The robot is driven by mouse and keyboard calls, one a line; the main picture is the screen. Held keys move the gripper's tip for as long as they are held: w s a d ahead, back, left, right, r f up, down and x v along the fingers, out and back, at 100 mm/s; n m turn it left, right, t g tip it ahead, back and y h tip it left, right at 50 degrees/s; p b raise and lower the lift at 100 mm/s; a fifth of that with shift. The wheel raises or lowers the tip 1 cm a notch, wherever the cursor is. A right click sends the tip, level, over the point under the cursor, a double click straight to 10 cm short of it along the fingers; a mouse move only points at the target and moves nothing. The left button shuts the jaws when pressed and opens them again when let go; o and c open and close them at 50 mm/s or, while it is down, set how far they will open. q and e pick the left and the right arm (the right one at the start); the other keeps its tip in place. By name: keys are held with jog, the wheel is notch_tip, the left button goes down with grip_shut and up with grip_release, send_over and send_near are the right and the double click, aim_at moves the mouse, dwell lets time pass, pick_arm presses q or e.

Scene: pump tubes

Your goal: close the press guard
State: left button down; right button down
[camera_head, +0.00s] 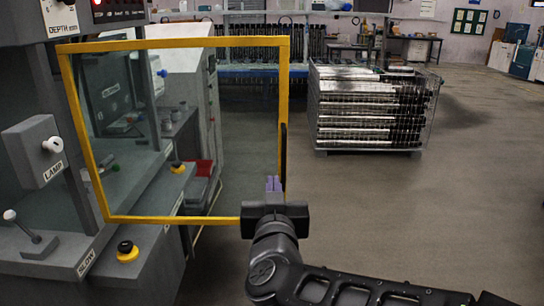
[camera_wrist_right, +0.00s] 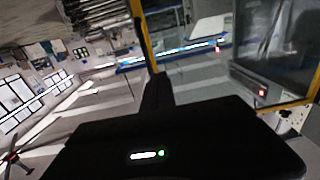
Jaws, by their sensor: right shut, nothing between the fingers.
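The press guard (camera_head: 284,110) is a clear panel in a yellow frame. In the head view it swings out from the press at the left and stands open, its free edge toward the middle of the picture. A dark upright handle shows on that free edge. My right gripper (camera_head: 273,184) is shut and empty at the lower free corner of the guard, just below the handle. I cannot tell whether it touches the frame. In the right wrist view the yellow frame (camera_wrist_right: 142,35) rises behind the dark gripper body. My left gripper is not in view.
The grey press (camera_head: 30,130) at the left carries a lamp box (camera_head: 35,150), a slow lever (camera_head: 28,232) and yellow-based knobs (camera_head: 127,251). A wire crate of metal tubes (camera_head: 370,105) stands at the back right. The floor between is clear.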

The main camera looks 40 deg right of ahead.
jog(key=p, duration=0.6)
send_near(272, 150)
jog(key=x, duration=0.5)
jog(key=shift+w+d+r, duration=0.1)
jog(key=shift+w+d, duration=0.45)
jog(key=shift+w, duration=0.2)
jog(key=shift+w, duration=0.1)
